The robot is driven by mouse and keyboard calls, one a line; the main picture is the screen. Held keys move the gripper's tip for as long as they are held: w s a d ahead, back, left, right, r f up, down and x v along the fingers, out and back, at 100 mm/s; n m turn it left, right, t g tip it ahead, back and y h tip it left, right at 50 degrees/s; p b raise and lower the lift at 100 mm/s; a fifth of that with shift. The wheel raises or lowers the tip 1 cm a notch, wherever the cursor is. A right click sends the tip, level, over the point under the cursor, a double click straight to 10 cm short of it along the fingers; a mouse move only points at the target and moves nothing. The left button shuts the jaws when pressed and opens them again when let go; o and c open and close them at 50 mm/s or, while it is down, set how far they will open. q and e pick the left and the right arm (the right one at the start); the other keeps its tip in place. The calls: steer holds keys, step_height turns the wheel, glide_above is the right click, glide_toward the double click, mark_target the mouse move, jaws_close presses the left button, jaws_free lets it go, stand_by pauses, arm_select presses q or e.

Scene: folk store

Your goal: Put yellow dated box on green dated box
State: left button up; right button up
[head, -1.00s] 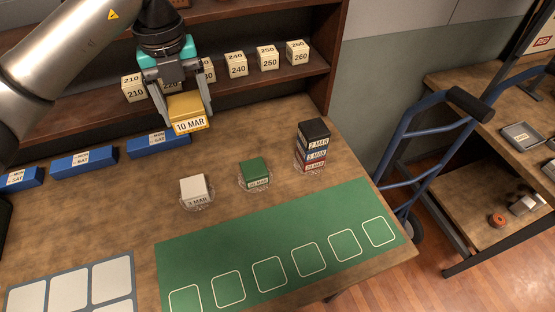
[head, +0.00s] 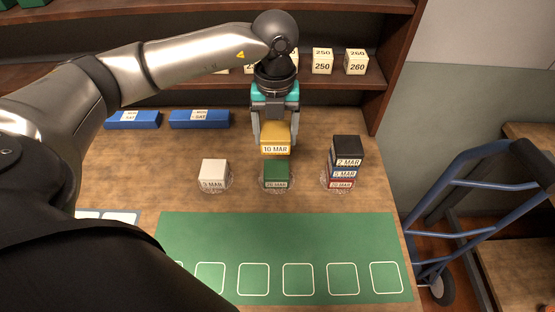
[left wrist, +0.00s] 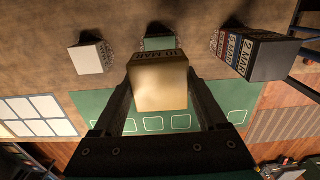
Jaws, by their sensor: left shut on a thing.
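The yellow box (head: 275,139) is labelled 10 MAR. My left gripper (head: 275,132) is shut on it and holds it just above and behind the green box (head: 276,174) in the head view. The green box sits on a clear round dish on the table. In the left wrist view the yellow box (left wrist: 160,85) is between the two fingers, and the green box (left wrist: 158,43) shows partly behind it. Whether the two boxes touch is hard to tell. My right gripper is not in view.
A white box (head: 213,173) stands on a dish to the left. A stack topped by a black box (head: 347,149) stands close on the right. A green mat (head: 290,235) lies in front. Blue boxes (head: 199,119) and a shelf (head: 380,76) are behind.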

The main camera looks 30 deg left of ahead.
mark_target(276, 130)
arm_select(q)
step_height(276, 130, down, 9)
steer(key=shift+r+b, duration=0.2)
steer(key=shift+b, duration=0.1)
steer(key=shift+f, duration=0.15)
steer(key=o, duration=1.4)
steer(key=shift+c, duration=0.2)
step_height(276, 130, up, 12)
steer(key=shift+r+p, duration=0.2)
steer(key=shift+p, duration=0.2)
